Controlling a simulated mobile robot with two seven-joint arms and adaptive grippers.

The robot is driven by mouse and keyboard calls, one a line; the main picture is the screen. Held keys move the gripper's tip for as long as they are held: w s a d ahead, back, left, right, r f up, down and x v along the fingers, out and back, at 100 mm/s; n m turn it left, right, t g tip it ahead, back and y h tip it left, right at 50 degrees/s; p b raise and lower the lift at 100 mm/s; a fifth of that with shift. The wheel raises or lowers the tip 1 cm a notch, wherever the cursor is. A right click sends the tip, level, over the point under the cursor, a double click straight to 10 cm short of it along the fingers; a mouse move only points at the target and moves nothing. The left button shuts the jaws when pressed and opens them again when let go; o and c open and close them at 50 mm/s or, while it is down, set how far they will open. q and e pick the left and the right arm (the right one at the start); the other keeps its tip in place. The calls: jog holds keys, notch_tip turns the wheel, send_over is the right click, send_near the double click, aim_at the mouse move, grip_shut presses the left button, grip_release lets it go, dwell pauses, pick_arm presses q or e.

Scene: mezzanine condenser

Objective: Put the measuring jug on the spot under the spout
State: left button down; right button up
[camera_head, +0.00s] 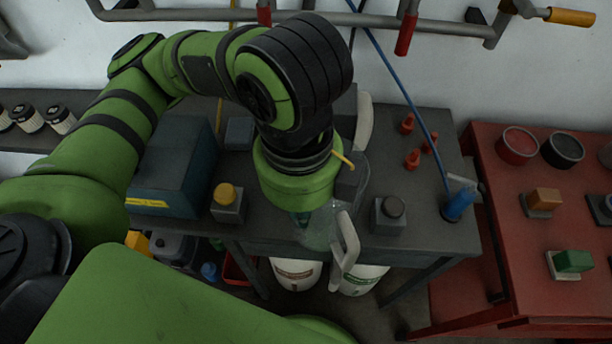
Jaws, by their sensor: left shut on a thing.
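My left gripper (325,215) is over the front middle of the dark bench, mostly hidden behind my own green wrist. It is shut on a clear, see-through thing that looks like the measuring jug (316,232). The jug shows only faintly below the wrist, near the bench's front edge. A pale curved part (348,240) is beside it; I cannot tell whether it is a handle or a finger. I cannot tell whether the jug touches the bench. I cannot make out the spout or the spot under it. My right gripper is not in view.
On the dark bench (425,235) are a blue-grey box (172,172), a yellow-knobbed block (227,203), a dark-knobbed block (389,214), small red pieces (412,159) and a blue fitting (458,205) with a hose. A red table (500,215) stands right; white containers (360,279) stand below.

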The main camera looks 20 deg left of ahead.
pick_arm(q)
jog(key=w+a+f, duration=0.1)
jog(key=w, duration=0.1)
jog(key=w+a+f+p, duration=0.1)
jog(key=w+f, duration=0.1)
jog(key=w+a+f, duration=0.1)
jog(key=w, duration=0.1)
jog(key=shift+a+f+p, duration=0.3)
jog(key=shift+p, duration=0.05)
jog(key=w+a+f, duration=0.1)
jog(key=w+f, duration=0.2)
jog(key=f, duration=0.3)
jog(key=shift+w+a+p, duration=0.35)
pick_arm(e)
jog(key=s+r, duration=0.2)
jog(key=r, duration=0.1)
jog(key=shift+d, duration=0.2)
pick_arm(q)
jog(key=shift+f, duration=0.2)
jog(key=c, duration=1.5)
grip_release()
jog(key=shift+o, duration=0.4)
